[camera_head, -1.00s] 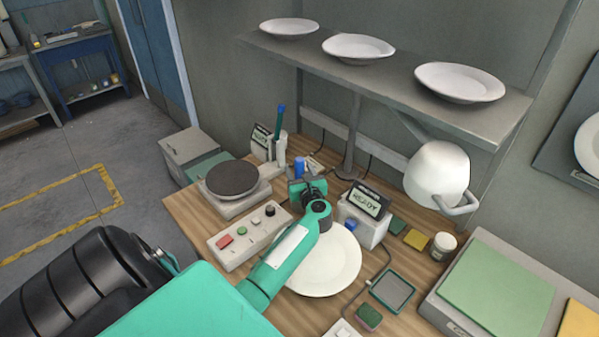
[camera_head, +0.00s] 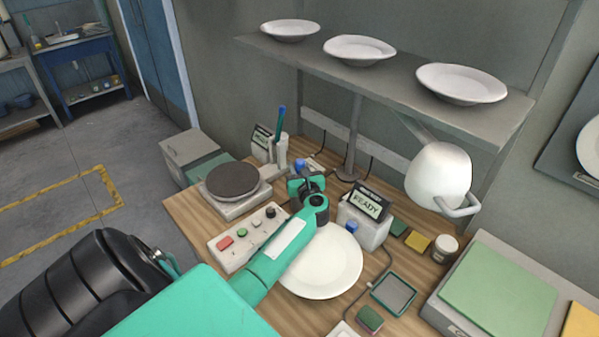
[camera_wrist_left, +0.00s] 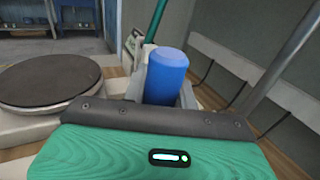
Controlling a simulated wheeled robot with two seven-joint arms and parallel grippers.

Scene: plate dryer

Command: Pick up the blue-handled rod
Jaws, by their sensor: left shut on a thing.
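The blue handle of the rod (camera_head: 299,165) stands upright at the back of the bench, just beyond the left wrist. It shows in the left wrist view as a blue cylinder (camera_wrist_left: 165,75). My left gripper (camera_head: 300,182) is shut on the handle, with grey finger parts on both sides of it in the wrist view. The lower part of the rod is hidden by the gripper. I cannot tell whether it is lifted. My right gripper is not in view.
A thin teal rod with a blue top (camera_head: 281,122) stands in a pale holder behind. A round dark hotplate (camera_head: 232,180) is to the left, a READY display box (camera_head: 364,212) to the right. A white plate (camera_head: 325,265) lies beneath my arm. A shelf (camera_head: 390,75) with plates hangs above.

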